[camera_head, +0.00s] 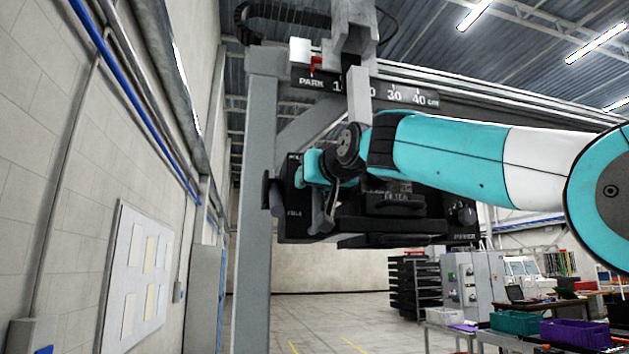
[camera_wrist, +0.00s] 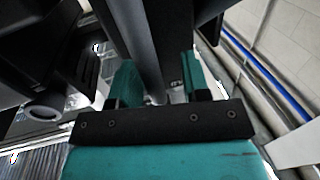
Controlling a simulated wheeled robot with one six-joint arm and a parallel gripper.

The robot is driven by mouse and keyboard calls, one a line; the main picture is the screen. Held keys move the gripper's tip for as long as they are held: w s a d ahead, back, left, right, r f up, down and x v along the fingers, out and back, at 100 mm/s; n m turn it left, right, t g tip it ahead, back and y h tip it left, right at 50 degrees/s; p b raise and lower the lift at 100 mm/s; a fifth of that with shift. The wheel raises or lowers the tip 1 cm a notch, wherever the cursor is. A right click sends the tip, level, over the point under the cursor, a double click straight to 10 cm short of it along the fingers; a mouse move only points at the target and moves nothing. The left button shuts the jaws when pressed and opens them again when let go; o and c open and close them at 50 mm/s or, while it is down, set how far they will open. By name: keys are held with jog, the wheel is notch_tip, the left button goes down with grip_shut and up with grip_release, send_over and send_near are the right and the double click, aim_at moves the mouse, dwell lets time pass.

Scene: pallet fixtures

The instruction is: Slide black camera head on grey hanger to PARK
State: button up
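The black camera head (camera_head: 410,215) hangs below the overhead rail on its grey hanger (camera_head: 359,95). The hanger crosses the rail's scale at about the 20 mark, right of the PARK label (camera_head: 311,82). My gripper (camera_head: 322,185) is at the left part of the camera head, below the hanger, partly hidden by my wrist. In the wrist view, my gripper's teal fingers (camera_wrist: 162,88) stand apart on either side of a dark bar (camera_wrist: 143,45). A gap shows between the bar and the right finger; contact on the left is unclear.
A red piece (camera_head: 315,65) sits on the rail above PARK. A grey upright post (camera_head: 258,200) with a brace stands left of the camera head. A wall with a blue pipe is further left. Benches with bins (camera_head: 515,323) stand at lower right; the floor below is clear.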

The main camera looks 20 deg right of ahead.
jog(key=shift+s+f, duration=0.1)
jog(key=shift+s, duration=0.25)
jog(key=s+b, duration=0.7)
jog(key=s, duration=0.9)
jog(key=shift+s+d, duration=0.2)
jog(key=shift+s, duration=0.2)
